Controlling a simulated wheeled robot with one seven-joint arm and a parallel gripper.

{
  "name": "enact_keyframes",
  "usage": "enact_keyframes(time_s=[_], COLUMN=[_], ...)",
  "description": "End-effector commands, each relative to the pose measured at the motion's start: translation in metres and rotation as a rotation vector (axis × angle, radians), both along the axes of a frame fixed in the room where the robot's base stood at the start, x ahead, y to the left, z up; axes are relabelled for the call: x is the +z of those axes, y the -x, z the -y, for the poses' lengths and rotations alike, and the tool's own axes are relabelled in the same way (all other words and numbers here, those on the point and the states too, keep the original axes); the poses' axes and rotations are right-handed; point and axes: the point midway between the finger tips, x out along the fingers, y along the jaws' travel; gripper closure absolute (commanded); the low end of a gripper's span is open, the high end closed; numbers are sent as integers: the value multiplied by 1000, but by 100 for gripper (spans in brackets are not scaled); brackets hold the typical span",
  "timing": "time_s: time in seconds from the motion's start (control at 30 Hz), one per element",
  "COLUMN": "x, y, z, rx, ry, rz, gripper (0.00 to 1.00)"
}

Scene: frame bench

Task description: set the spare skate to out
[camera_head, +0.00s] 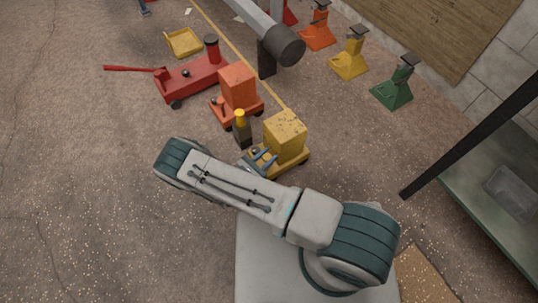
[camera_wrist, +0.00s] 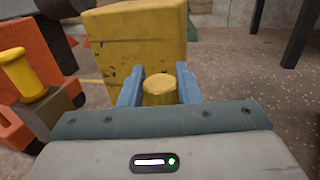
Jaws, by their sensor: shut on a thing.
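A yellow skate (camera_head: 286,138) with a tall worn yellow block stands on the floor; the block also fills the middle of the wrist view (camera_wrist: 140,50). An orange skate (camera_head: 238,90) with an orange block stands up and left of it. A yellow knob (camera_head: 240,115) on a dark grey post stands by the orange skate; it shows at left in the wrist view (camera_wrist: 22,75). My gripper (camera_wrist: 158,88) has its blue fingers shut on a second yellow knob (camera_wrist: 158,90) in front of the yellow block. The fingers and my arm hide most of this knob's mount. No label shows which skate is the spare.
A red floor jack (camera_head: 190,78) with a long handle is at upper left, with a yellow tray (camera_head: 183,41) behind it. Orange, yellow and green stands (camera_head: 394,88) line the wall. A dark post (camera_head: 470,135) slants at right. Floor at left is clear.

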Motion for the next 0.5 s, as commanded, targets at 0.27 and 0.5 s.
enact_keyframes(time_s=[0.27, 0.5], x=[-2, -1], y=[1, 1], z=[0, -1], rx=[1, 2], ry=[-2, -1], rz=[-5, -3], gripper=[49, 49])
